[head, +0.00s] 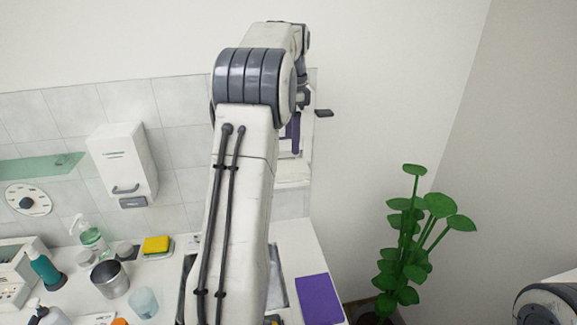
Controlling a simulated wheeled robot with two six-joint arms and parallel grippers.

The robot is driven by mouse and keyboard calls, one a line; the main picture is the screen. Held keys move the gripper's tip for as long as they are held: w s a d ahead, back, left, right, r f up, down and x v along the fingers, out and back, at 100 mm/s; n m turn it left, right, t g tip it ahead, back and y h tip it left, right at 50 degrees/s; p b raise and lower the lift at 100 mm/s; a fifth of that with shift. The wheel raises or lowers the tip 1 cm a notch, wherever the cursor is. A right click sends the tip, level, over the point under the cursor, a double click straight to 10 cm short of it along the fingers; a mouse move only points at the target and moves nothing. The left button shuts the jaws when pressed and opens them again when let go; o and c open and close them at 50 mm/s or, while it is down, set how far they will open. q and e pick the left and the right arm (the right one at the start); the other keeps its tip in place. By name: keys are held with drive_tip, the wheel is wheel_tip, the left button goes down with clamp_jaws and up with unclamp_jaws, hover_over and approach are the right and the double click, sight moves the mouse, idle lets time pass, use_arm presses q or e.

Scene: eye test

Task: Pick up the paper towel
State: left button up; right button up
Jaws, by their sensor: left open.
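I cannot make out a paper towel for certain. A white wall dispenser (122,165) with a dark handle hangs on the tiles at the left; whether it holds paper towels cannot be told. My left arm rises through the middle of the head view, and my left gripper (307,115) is at its far end, small and partly hidden behind the wrist. My right gripper is out of view.
The white counter holds a soap bottle (92,237), a yellow sponge (156,245), a metal cup (110,279), a clear glass (144,302) and a purple cloth (319,299). A green plant (408,245) stands at the right. My arm hides the counter's middle.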

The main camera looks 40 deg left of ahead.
sight(291, 166)
use_arm(q)
wheel_tip(291, 166, down, 3)
drive_tip(key=shift+f, duration=0.1)
wheel_tip(291, 166, down, 4)
drive_tip(key=shift+r+p, duration=0.1)
drive_tip(key=shift+p, duration=1.1)
drive_tip(key=shift+f, duration=0.7)
drive_tip(key=c, duration=1)
drive_tip(key=shift+o, duration=0.2)
drive_tip(key=shift+r, duration=0.1)
